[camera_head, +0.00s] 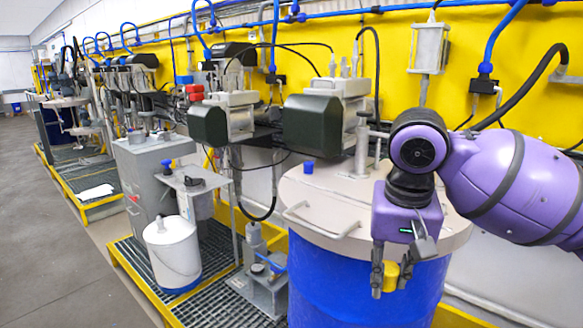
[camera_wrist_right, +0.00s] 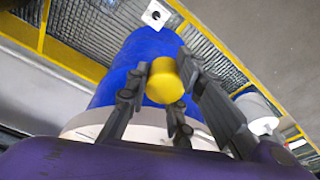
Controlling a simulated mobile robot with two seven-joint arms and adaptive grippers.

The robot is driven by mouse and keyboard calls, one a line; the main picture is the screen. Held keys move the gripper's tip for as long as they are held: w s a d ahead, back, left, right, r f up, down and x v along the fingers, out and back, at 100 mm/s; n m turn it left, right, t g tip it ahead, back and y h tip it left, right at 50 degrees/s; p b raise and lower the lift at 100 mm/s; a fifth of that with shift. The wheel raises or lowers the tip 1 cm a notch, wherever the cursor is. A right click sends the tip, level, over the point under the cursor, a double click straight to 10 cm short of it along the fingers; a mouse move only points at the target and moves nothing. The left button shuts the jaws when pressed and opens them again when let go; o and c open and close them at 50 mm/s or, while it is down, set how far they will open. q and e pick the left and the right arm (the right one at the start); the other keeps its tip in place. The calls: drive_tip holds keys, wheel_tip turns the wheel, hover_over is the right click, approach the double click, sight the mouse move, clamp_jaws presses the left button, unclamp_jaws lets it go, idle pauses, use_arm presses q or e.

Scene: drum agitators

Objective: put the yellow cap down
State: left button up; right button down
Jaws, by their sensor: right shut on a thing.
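The yellow cap (camera_head: 390,277) is a small cylinder held between the fingers of my right gripper (camera_head: 390,272), which hangs in front of the blue drum's near side in the head view. In the right wrist view the yellow cap (camera_wrist_right: 164,80) sits between the dark fingertips of my right gripper (camera_wrist_right: 160,88), with the blue drum (camera_wrist_right: 125,70) behind it. The gripper is shut on the cap. The cap is below the level of the drum's beige lid (camera_head: 315,215). My left gripper is not in view.
The beige lid has a bar handle (camera_head: 320,222) and a small blue cap (camera_head: 308,167). A white bucket (camera_head: 172,250) stands on the grating to the left, near a grey stand with a shelf (camera_head: 195,181). Dark green motor units (camera_head: 313,124) overhang the lid's back left. The lid's front left is mostly clear.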

drive_tip(key=s+f+n, duration=0.2)
drive_tip(key=s+f, duration=0.1)
drive_tip(key=f, duration=0.4)
drive_tip(key=s+f+n, duration=0.1)
drive_tip(key=s+f, duration=0.3)
drive_tip(key=f, duration=0.4)
drive_tip(key=w+a+r+n+y, duration=0.2)
drive_tip(key=w+a+r+n, duration=0.3)
drive_tip(key=a+r+n, duration=0.45)
drive_tip(key=w+a+f+n+g, duration=0.1)
drive_tip(key=w+a+f+n, duration=0.2)
drive_tip(key=w+a, duration=0.15)
drive_tip(key=s+d+r+m+h, duration=0.1)
drive_tip(key=s+d+r+m, duration=0.6)
drive_tip(key=r, duration=0.3)
drive_tip(key=w+a+m, duration=0.5)
drive_tip(key=w+a, duration=0.4)
drive_tip(key=a, duration=0.1)
drive_tip(key=s+d+f+n, duration=0.1)
drive_tip(key=d+f+n, duration=0.1)
drive_tip(key=f+n, duration=0.3)
drive_tip(key=s+d+f+n+y, duration=0.1)
drive_tip(key=f+n, duration=0.4)
drive_tip(key=n, duration=0.6)
drive_tip(key=shift+s+d+f+n+g, duration=0.3)
drive_tip(key=shift+s+d+n+g, duration=0.1)
drive_tip(key=shift+s+d, duration=0.45)
